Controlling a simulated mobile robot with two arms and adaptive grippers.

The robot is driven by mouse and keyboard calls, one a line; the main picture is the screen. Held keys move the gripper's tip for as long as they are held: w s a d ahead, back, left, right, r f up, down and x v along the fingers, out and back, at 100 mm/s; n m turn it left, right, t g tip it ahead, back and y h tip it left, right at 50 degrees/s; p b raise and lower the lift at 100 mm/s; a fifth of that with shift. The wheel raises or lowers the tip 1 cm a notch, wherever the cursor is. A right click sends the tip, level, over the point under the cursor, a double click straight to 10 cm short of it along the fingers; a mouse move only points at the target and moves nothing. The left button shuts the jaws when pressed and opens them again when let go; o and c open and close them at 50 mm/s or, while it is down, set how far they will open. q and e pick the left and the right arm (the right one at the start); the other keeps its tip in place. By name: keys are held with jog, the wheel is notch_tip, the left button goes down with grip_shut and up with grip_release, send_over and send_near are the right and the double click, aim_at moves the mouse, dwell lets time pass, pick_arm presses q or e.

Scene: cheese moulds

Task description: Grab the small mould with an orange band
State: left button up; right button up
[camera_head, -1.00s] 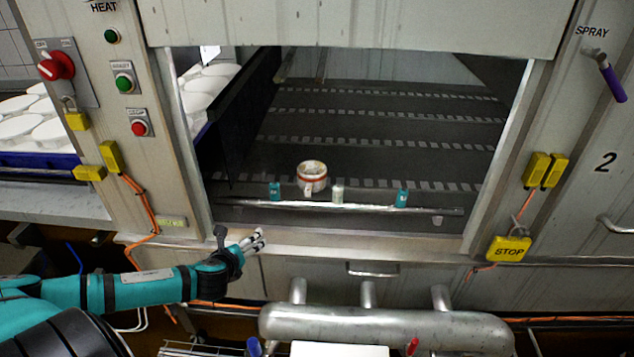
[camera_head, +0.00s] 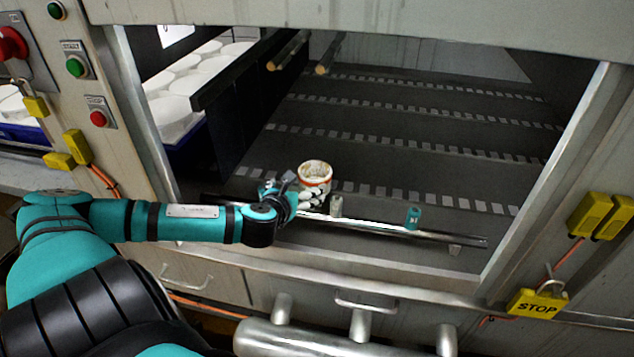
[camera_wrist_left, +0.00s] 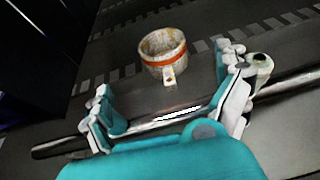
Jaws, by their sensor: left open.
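The small mould with an orange band (camera_head: 315,175) stands upright on the dark conveyor just behind the metal bar. It is whitish and stained, with an open top, and it also shows in the left wrist view (camera_wrist_left: 163,54), where a small tab points towards me. My left gripper (camera_head: 300,194) is open at the bar, at the near left side of the mould in the head view. In the left wrist view its spread fingers (camera_wrist_left: 170,92) are empty, and the mould lies ahead of them, apart from them and roughly centred. My right gripper is not in view.
The metal bar (camera_head: 385,226) runs across the opening's front, under my left gripper. A dark side wall (camera_head: 235,125) stands at the left. The conveyor behind the mould is clear.

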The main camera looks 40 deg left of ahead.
aim_at(304, 182)
pick_arm(q)
jog(key=x, duration=0.8)
jog(key=shift+w+f, duration=0.4)
jog(key=x, duration=0.3)
jog(key=shift+w+a+f+b, duration=0.15)
jog(key=shift+w+f+b, duration=0.05)
jog(key=shift+f+b, duration=0.1)
jog(key=shift+w+a+f, duration=0.15)
jog(key=shift+w+f, duration=0.1)
jog(key=shift+w, duration=0.2)
jog(key=c, duration=1)
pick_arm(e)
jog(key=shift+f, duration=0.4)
